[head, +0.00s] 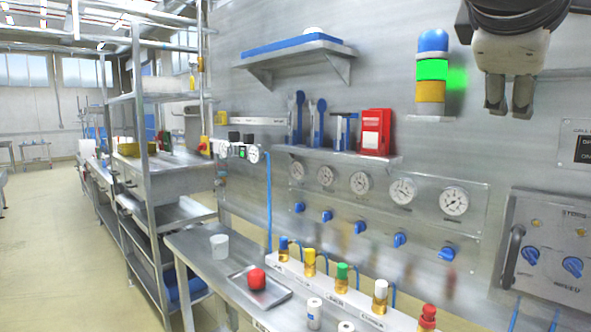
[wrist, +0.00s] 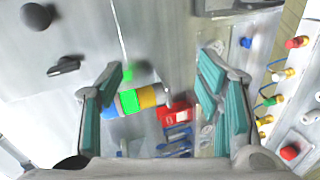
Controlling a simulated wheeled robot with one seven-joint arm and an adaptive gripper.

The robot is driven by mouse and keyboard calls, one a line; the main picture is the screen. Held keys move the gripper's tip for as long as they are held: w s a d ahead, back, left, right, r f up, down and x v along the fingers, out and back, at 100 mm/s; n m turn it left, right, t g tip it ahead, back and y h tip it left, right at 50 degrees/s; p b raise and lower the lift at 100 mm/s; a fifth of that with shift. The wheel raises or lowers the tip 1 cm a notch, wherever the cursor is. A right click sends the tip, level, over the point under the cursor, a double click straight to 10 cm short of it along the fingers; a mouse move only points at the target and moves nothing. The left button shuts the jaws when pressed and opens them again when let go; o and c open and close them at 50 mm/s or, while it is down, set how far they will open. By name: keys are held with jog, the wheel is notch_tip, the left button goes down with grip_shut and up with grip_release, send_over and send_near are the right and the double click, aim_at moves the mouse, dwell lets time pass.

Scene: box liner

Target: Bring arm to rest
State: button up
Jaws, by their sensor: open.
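My gripper (head: 508,95) hangs at the top right of the head view, in front of the metal wall panel and right of the stack light (head: 432,72). Its two fingers are apart with nothing between them. In the wrist view my gripper (wrist: 160,85) shows two teal-padded fingers spread wide, with the stack light (wrist: 130,100) and the wall behind the gap. The fingertips look clear of the wall fittings, though the exact distance cannot be told.
Below stands a steel bench (head: 207,258) with a tray (head: 283,291) holding a red object (head: 256,279), a white cup (head: 219,247) and a row of coloured-cap valves (head: 342,275). A wall shelf (head: 300,60) and gauges (head: 361,183) are left of my gripper. The left aisle floor (head: 50,230) is free.

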jog(key=s+a+f+m+g+y, duration=0.2)
jog(key=s+f+y, duration=0.1)
jog(key=f, duration=0.8)
jog(key=s+a+f+m+g+y, duration=0.2)
jog(key=s+f, duration=0.3)
jog(key=f, duration=0.7)
jog(key=s+a+f+m+g+y, duration=0.2)
jog(key=s+f+y, duration=0.3)
jog(key=f, duration=0.6)
jog(key=shift+a+f+m, duration=0.2)
jog(key=shift+a+m, duration=0.2)
jog(key=shift+m, duration=0.5)
